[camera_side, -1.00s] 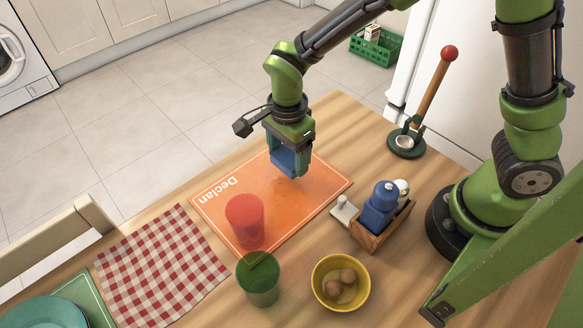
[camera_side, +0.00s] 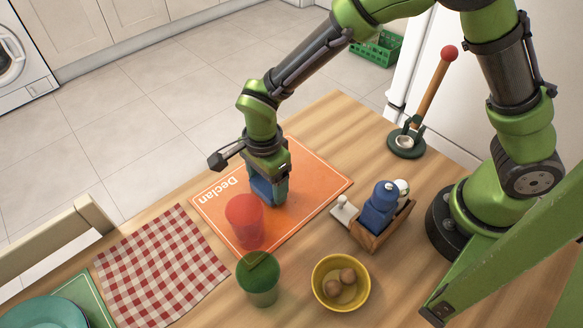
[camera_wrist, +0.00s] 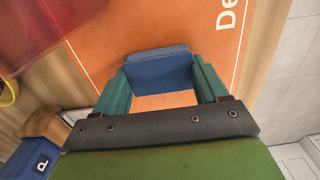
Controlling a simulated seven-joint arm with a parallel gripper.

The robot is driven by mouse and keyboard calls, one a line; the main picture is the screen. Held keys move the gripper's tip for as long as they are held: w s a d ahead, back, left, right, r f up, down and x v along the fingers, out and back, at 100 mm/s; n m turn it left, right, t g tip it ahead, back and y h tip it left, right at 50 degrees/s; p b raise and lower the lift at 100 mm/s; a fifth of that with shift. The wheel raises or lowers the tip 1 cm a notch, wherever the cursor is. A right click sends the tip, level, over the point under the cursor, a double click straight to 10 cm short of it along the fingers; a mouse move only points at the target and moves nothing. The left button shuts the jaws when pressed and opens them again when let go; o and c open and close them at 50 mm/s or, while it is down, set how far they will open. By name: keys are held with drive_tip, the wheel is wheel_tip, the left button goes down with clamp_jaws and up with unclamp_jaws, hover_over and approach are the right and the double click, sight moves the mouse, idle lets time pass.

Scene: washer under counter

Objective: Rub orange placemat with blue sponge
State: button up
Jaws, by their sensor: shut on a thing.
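The orange placemat (camera_side: 308,186), printed "Declan", lies flat on the wooden table; it also fills the middle of the wrist view (camera_wrist: 150,32). My gripper (camera_side: 270,196) is over the placemat's middle, pointing down and low, just behind and right of the red cup. It is shut on the blue sponge (camera_wrist: 160,72), which sits between the two teal fingers in the wrist view. In the side view the sponge is mostly hidden by the fingers. I cannot tell for sure whether its underside touches the mat.
A red cup (camera_side: 244,222) stands on the placemat close to my gripper. A green cup (camera_side: 258,280), a yellow bowl (camera_side: 340,283) with brown items, a wooden caddy (camera_side: 378,232) with a blue bottle, and a checkered cloth (camera_side: 160,268) are nearby. The placemat's right part is clear.

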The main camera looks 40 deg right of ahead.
sight(271, 199)
drive_tip(key=shift+a, duration=0.85)
drive_tip(key=shift+s+a, duration=0.35)
drive_tip(key=shift+s, duration=0.5)
drive_tip(key=shift+d, duration=4.25)
drive_tip(key=shift+s+a, duration=0.55)
drive_tip(key=shift+s, duration=0.3)
drive_tip(key=shift+a+r, duration=0.15)
drive_tip(key=shift+a, duration=2.95)
drive_tip(key=shift+a+f, duration=0.2)
drive_tip(key=shift+a, duration=0.15)
drive_tip(key=shift+a+r, duration=0.25)
drive_tip(key=shift+a, duration=0.05)
drive_tip(key=shift+d+r, duration=0.15)
drive_tip(key=shift+r, duration=3.7)
